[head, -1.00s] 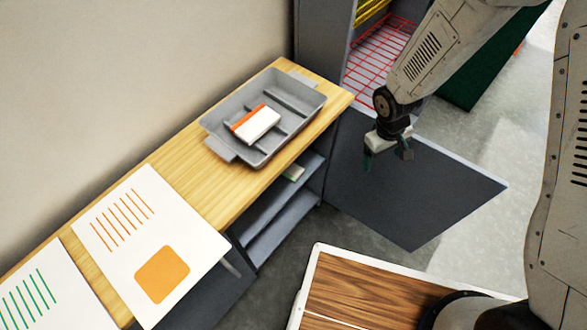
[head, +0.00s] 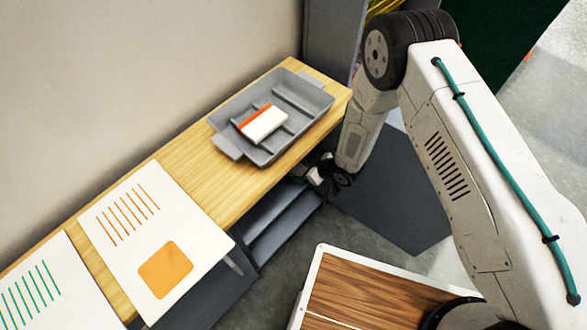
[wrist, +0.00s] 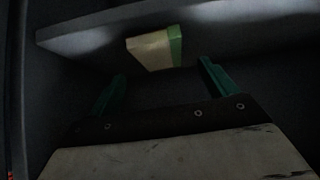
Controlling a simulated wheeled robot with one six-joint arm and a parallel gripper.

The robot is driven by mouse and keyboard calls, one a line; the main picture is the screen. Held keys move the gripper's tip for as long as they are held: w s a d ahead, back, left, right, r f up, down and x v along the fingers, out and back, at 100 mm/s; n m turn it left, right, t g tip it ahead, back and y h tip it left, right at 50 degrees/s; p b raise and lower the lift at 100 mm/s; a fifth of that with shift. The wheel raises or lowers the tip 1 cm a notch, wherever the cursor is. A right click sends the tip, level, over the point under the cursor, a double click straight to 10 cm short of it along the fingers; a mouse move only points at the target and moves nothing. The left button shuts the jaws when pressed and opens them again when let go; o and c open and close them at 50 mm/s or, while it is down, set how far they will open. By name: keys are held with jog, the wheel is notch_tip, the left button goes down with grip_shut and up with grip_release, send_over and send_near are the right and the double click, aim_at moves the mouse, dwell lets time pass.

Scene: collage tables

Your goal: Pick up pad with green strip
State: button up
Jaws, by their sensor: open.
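The pad with the green strip (wrist: 152,51) shows in the dim wrist view, a pale block with a green band along its right end. It lies on a grey shelf inside the cabinet under the wooden top. My gripper (wrist: 160,82) is open, its two green fingers apart, with the pad just beyond the fingertips and roughly between them. Nothing is held. In the head view the pad is hidden, and my wrist (head: 322,174) reaches in at the cabinet's open front; the fingers are out of sight there.
A grey divided tray (head: 228,147) on the wooden top (head: 185,155) holds a white pad with an orange strip (head: 264,124). Sheets with orange (head: 120,260) and green (head: 60,295) marks lie to the left. Shelf boards (head: 285,222) and cabinet walls closely surround my gripper.

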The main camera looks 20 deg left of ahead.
aim_at(297, 170)
jog(key=x, duration=0.5)
jog(key=c, duration=1.1)
jog(key=shift+r, duration=0.2)
